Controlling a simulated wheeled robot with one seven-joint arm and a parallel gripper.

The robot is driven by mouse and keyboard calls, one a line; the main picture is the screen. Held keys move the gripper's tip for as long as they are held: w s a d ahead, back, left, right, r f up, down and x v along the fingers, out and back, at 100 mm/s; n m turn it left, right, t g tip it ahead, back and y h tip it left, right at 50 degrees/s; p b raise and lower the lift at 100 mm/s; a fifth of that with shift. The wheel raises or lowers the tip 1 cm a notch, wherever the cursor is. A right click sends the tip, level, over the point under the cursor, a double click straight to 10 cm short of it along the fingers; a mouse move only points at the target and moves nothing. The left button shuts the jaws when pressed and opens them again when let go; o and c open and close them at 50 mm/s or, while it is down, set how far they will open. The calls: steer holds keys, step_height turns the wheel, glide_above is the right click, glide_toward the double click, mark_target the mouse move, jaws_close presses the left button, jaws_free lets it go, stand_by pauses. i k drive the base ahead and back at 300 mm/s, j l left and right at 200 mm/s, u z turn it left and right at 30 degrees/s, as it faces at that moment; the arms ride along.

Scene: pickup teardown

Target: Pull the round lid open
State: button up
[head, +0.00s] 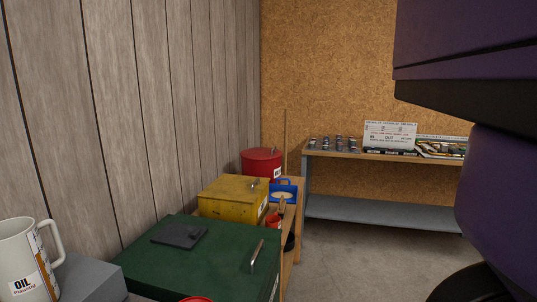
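A red round container (262,168) stands at the far end of the bench, behind the yellow box. Its round lid (260,152) lies flat on top and looks shut. A small metal handle (274,149) shows at the lid's right side. The container's lower part is partly hidden by the yellow box and a blue item. My gripper is not in view.
A yellow box (228,205) and a green box (190,262) stand nearer on the bench along the wall. A blue item (286,186) sits beside the container. A white jug (20,260) stands front left. A large purple body (500,180) fills the right. Bare floor (350,265) lies between.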

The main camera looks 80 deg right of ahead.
mark_target(260, 153)
steer(key=i+l, duration=0.1)
steer(key=l, duration=2.65)
steer(key=l+z, duration=0.2)
steer(key=l, duration=0.2)
steer(key=i+l+z, duration=0.2)
steer(key=l, duration=0.15)
steer(key=l+z, duration=0.25)
steer(key=i+l+z, duration=0.2)
steer(key=l, duration=0.2)
steer(key=z, duration=0.35)
